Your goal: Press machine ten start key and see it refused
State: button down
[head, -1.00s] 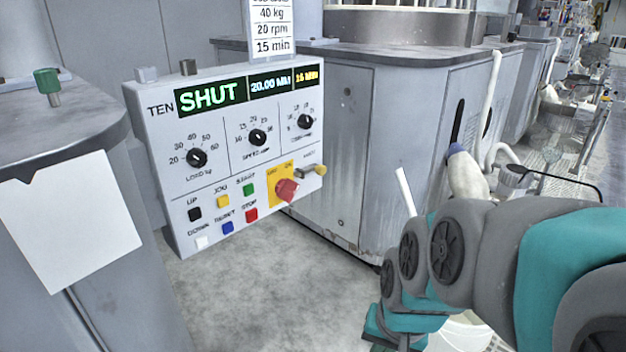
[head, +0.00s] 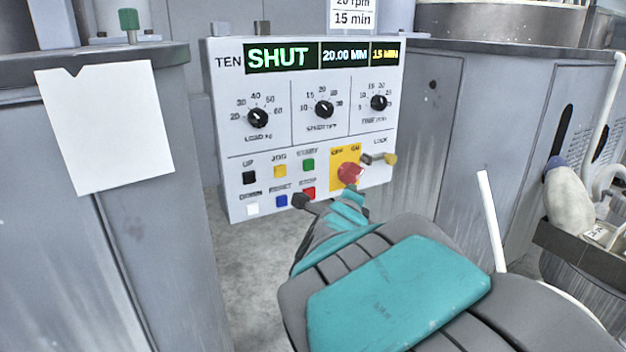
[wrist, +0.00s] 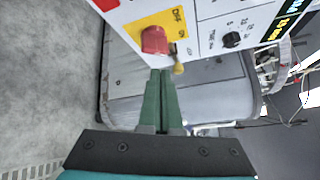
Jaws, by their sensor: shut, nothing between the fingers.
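The machine ten control panel (head: 215,130) faces me in the head view, its display (head: 282,58) reading SHUT, 20.00 MM and 15 MIN. The green start key (head: 308,165) is in the upper key row, above the red stop key (head: 308,192); I cannot see it in the wrist view. My gripper (head: 352,194) is in front of the panel's lower edge, below and right of the start key, near the red knob (head: 349,172). In the wrist view my gripper (wrist: 160,73) is shut and empty, its green fingers pointing toward the red knob (wrist: 154,40). Contact is not visible.
A grey cabinet (head: 150,240) with a blank white sheet (head: 105,125) stands at left. A brass-coloured lock key (head: 389,159) sticks out right of the red knob. Another grey machine housing (head: 500,130) stands at right. Grey floor shows below the panel.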

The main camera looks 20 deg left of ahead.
aim_at(309, 165)
jog(key=a+m+t, duration=0.1)
jog(key=a+m+t+h+b, duration=0.1)
jog(key=m, duration=0.1)
jog(key=s+a+r+m, duration=0.1)
jog(key=m, duration=0.1)
jog(key=shift+s+a+t+b, duration=0.1)
jog(key=shift+a+t+b, duration=0.05)
jog(key=shift+t+b, duration=0.2)
jog(key=w+a+p, duration=0.2)
jog(key=a+p, duration=0.1)
jog(key=w+a+p, duration=0.3)
jog(key=shift+w+a, duration=0.35)
jog(key=shift+w+a, duration=0.1)
jog(key=shift+a, duration=0.05)
dwell(2.0)
